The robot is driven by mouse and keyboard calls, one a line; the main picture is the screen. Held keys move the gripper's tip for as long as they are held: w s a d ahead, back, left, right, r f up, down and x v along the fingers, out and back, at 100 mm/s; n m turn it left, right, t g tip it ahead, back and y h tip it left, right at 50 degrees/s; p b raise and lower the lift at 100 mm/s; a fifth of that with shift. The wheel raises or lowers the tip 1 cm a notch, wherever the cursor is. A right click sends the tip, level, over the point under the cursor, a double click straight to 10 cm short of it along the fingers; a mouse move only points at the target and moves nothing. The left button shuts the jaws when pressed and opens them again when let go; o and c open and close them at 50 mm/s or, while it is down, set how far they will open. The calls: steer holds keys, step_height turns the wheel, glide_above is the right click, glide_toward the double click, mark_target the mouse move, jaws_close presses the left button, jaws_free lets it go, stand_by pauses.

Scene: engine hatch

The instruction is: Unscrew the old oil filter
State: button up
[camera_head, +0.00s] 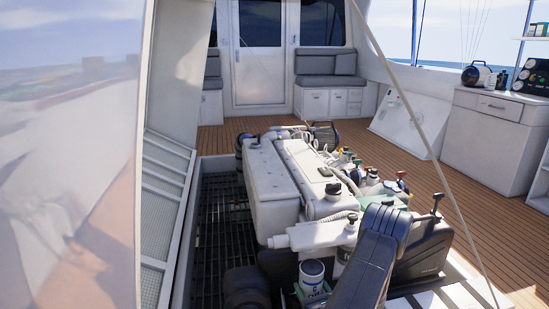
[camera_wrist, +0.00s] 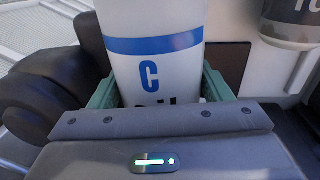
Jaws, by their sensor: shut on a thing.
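The oil filter, a white canister with a blue band and a blue letter C, fills the middle of the wrist view (camera_wrist: 156,72). In the head view the filter (camera_head: 312,278) stands low at the front of the white engine (camera_head: 285,185). My gripper (camera_wrist: 160,90) has its green fingers on both sides of the filter and is shut on it. The filter's top end is out of the wrist view, and its lower part is hidden behind my gripper's body. In the head view my dark arm covers part of the area right of the filter.
A second canister (camera_wrist: 290,25) hangs close at the upper right of the wrist view. Dark rounded parts (camera_wrist: 40,90) lie close on the left. The open hatch (camera_head: 165,220) stands left of the engine, above a dark grating (camera_head: 212,220). Wooden deck (camera_head: 420,180) lies to the right.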

steer(key=shift+a+v, duration=0.15)
steer(key=shift+v, duration=1.65)
steer(key=shift+a+v, duration=0.2)
steer(key=shift+v, duration=1.6)
steer(key=shift+s, duration=0.4)
steer(key=shift+r, duration=0.15)
